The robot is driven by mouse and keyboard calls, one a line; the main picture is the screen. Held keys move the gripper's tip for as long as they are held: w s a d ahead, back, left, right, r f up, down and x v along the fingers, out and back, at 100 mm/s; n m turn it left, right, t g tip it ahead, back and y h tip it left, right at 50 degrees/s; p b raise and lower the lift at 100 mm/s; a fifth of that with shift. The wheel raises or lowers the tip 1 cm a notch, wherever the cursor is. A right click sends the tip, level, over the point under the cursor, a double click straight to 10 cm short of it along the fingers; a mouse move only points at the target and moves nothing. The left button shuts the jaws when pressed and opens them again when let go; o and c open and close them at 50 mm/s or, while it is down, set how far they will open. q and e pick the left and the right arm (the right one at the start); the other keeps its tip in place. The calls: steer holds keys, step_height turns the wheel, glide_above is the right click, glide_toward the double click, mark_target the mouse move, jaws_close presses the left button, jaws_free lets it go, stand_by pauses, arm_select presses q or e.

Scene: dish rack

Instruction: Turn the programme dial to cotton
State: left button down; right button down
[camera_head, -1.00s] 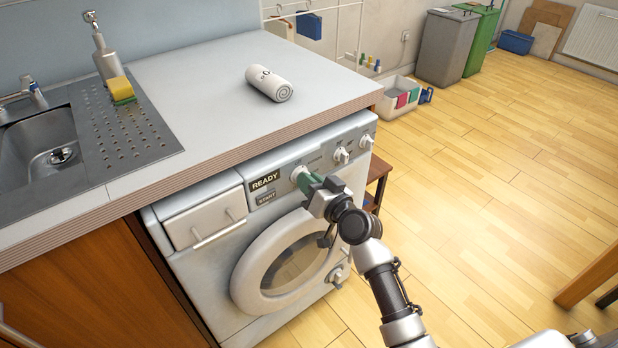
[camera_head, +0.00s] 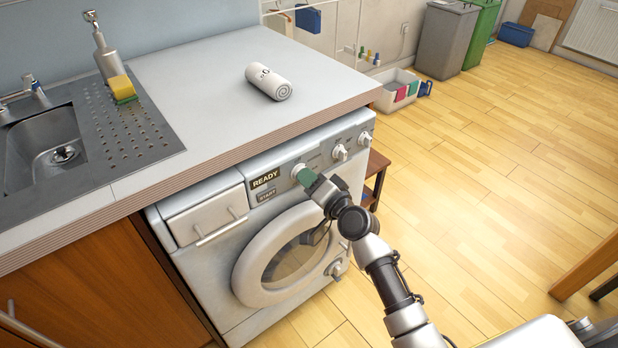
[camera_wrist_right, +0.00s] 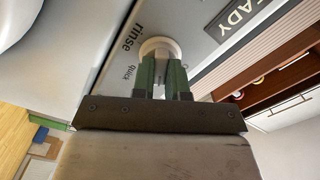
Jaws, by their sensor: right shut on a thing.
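The washing machine (camera_head: 215,262) stands under the worktop. Its white programme dial (camera_head: 297,171) is on the front panel, right of the READY display (camera_head: 265,179). My right gripper (camera_head: 304,175) is at this dial, its green fingers shut on the knob. In the right wrist view the round dial (camera_wrist_right: 160,46) shows between and beyond the fingers (camera_wrist_right: 161,72). The printed words "rinse" (camera_wrist_right: 132,33) and "quick" (camera_wrist_right: 132,73) are beside it. The cotton label and the dial's pointer cannot be made out. My left gripper is not in view.
The START button (camera_head: 267,195) is below the display. Two more knobs (camera_head: 340,152) (camera_head: 365,138) are to the right on the panel. The round door (camera_head: 245,262) is below. A rolled towel (camera_head: 269,82) lies on the worktop (camera_head: 200,75), whose edge overhangs the panel.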

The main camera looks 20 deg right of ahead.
stand_by(0.4)
steer(key=c, duration=1.1)
jaws_free()
steer(key=shift+c, duration=0.2)
